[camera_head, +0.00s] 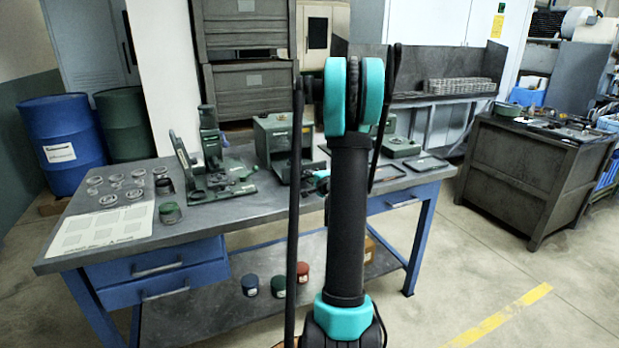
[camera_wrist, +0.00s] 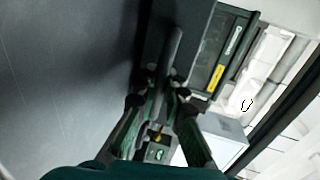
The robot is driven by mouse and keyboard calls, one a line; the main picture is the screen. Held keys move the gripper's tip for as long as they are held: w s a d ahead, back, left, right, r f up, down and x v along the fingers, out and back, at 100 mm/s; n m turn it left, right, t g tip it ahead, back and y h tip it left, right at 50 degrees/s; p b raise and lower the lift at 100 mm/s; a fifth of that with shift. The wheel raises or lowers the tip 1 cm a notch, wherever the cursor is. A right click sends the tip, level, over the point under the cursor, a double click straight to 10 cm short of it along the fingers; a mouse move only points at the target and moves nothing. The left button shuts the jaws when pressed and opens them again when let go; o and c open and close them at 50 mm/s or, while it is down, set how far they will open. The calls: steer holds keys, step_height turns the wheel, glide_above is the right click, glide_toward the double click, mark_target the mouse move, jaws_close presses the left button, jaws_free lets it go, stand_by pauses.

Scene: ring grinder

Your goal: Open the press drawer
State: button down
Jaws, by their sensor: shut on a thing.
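The press (camera_head: 275,140), a dark green box-shaped machine, stands on the workbench behind my arm, which hides part of it. In the wrist view, a dark green body with a yellow label (camera_wrist: 216,78) and a white-lettered strip shows at the upper right and appears to be part of the press. A grey bar (camera_wrist: 173,48), seemingly the drawer handle, runs between my fingertips. My gripper (camera_wrist: 165,95) is shut on it. How far the drawer is out cannot be told.
The blue-legged workbench (camera_head: 240,208) holds glass-like rings (camera_head: 108,200), a white sheet (camera_head: 98,232) and green-based devices (camera_head: 215,165) to the left. A dark cabinet (camera_head: 520,175) stands at the right. The floor between is clear.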

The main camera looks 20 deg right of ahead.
steer(key=c, duration=1.6)
jaws_free()
steer(key=v, duration=1.2)
